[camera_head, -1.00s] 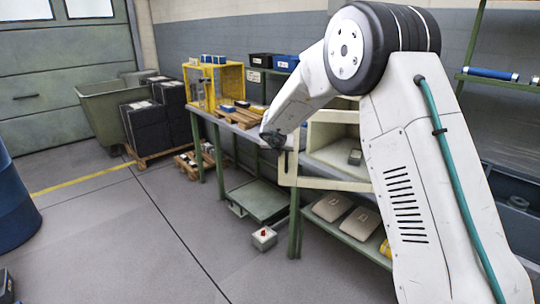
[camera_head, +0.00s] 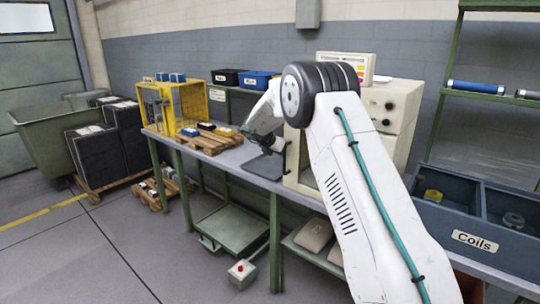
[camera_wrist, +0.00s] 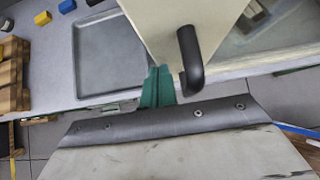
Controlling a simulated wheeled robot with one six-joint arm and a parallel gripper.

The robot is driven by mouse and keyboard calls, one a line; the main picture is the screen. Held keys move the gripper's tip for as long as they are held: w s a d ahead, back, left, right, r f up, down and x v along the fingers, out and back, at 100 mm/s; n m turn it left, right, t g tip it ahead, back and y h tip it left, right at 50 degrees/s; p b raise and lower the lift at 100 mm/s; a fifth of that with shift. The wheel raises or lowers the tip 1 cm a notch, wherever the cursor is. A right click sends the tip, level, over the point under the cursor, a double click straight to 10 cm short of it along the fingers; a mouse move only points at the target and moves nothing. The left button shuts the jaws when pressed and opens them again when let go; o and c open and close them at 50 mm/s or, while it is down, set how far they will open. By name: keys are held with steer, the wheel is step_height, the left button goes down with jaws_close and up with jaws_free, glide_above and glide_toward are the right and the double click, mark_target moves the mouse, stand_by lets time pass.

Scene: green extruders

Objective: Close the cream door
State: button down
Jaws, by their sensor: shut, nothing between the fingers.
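The cream door (camera_wrist: 155,22) shows in the wrist view as a pale panel at top centre, with a black curved handle (camera_wrist: 190,62) on its right side. My gripper (camera_wrist: 158,80) has its green fingers together and empty, at the door's lower edge, left of the handle. I cannot tell whether they touch the door. In the head view my gripper (camera_head: 268,141) is by the left front of the cream machine (camera_head: 400,112) on the bench. My arm hides much of the machine's front there, and I cannot make out the door's angle.
A grey tray (camera_wrist: 112,55) lies on the bench left of the door. A small wooden pallet (camera_head: 208,143) with blue and yellow blocks and a yellow frame (camera_head: 190,103) stand farther left. A bin labelled Coils (camera_head: 465,215) is at right. Open floor lies at front left.

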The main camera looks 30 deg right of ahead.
steer(key=shift+w+d+r, duration=0.2)
steer(key=shift+d+r, duration=0.15)
steer(key=shift+d, duration=0.25)
steer(key=s+a+r, duration=0.4)
steer(key=a+r, duration=0.2)
steer(key=a, duration=0.5)
steer(key=shift+s+r, duration=0.2)
steer(key=shift+s, duration=0.2)
